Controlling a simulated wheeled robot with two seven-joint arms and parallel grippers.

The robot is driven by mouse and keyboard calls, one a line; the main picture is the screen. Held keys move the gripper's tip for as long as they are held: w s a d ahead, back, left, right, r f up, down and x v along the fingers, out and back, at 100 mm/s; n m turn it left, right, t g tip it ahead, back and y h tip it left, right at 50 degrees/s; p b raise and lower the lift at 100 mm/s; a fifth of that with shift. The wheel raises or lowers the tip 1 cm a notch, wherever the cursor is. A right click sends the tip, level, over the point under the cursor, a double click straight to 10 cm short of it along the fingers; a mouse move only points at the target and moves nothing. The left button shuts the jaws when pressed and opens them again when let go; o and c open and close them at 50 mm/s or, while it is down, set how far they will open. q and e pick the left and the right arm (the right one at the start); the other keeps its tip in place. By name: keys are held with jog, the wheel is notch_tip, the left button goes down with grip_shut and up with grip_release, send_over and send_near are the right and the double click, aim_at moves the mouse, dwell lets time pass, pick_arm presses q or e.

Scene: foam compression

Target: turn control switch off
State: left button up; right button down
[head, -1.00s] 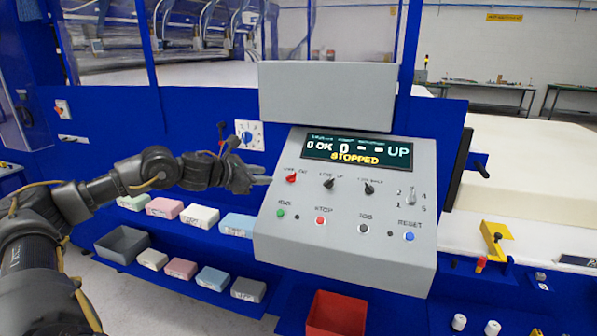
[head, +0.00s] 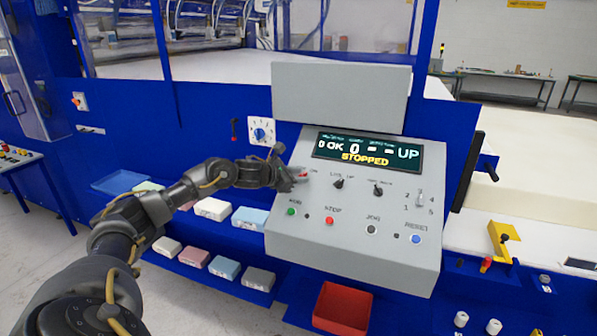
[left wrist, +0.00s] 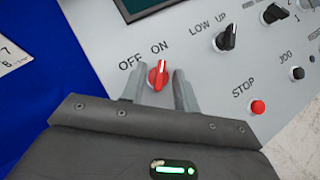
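The control switch is a red rotary knob (left wrist: 158,75) on the sloped grey control panel (head: 315,243), under the labels OFF and ON. In the left wrist view its white pointer line leans toward ON. My left gripper (head: 298,176) is at the panel's upper left. In the left wrist view its two grey fingers stand apart on either side of the red knob, with a gap visible on each side. In the head view the fingers partly cover the knob. The panel display (head: 366,151) reads STOPPED and UP. My right gripper is not in view.
Black LOW/UP knob (left wrist: 228,38) and the red STOP button (left wrist: 257,107) are to the right of the switch. A red bin (head: 342,308) stands below the panel. Several foam blocks (head: 211,208) lie on blue shelves at left.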

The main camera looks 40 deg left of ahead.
pick_arm(q)
jog(key=shift+w+f, duration=0.15)
jog(key=shift+w, duration=0.05)
